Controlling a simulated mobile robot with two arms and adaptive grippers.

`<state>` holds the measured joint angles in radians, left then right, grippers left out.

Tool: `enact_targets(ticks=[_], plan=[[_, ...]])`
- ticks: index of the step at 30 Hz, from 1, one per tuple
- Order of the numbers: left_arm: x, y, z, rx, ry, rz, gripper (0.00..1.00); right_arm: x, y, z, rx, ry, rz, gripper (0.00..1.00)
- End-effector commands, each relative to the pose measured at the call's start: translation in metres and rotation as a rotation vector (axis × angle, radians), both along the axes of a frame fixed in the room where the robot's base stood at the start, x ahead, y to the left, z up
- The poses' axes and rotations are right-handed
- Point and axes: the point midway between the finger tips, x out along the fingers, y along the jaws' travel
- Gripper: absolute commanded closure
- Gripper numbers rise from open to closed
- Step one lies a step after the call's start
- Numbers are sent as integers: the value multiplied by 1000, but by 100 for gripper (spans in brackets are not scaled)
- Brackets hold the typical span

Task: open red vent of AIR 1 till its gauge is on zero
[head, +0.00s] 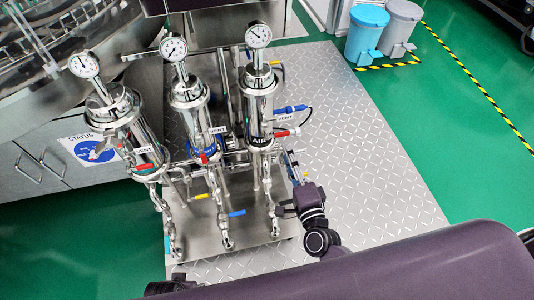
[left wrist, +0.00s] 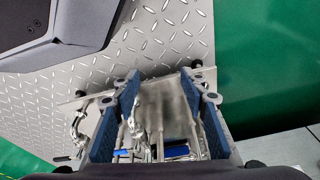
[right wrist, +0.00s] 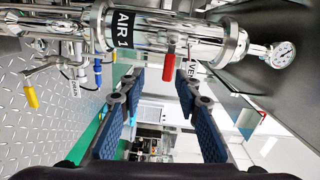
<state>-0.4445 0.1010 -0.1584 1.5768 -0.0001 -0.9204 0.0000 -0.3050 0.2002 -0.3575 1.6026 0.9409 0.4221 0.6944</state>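The AIR 1 housing is the rightmost steel cylinder (head: 258,105) in the head view; the right wrist view shows its black AIR 1 label (right wrist: 123,30). Its red vent lever (head: 284,133) sticks out to the right beside a VENT tag, and hangs down in the right wrist view (right wrist: 168,62). Its round gauge (head: 258,35) is on top; the needle is too small to read surely. My right gripper (right wrist: 157,88) is open and empty, its fingertips just below the lever, apparently not touching it. My left gripper (left wrist: 160,85) is open and empty above the rig.
Two similar housings (head: 188,90) (head: 120,105) with gauges stand to the left. A blue-handled valve (head: 290,109) lies above the red lever, and a yellow DRAIN lever (right wrist: 30,96) shows in the right wrist view. Diamond-plate floor (head: 375,170) to the right is clear; bins (head: 365,30) stand behind.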

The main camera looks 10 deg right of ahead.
Motion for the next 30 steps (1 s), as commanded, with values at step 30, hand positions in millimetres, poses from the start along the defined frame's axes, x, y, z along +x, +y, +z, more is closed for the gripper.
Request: enact_targets(ticks=[30], plan=[[13, -2, 22, -2, -16, 3, 60, 81, -2, 14, 72, -34, -27, 71]])
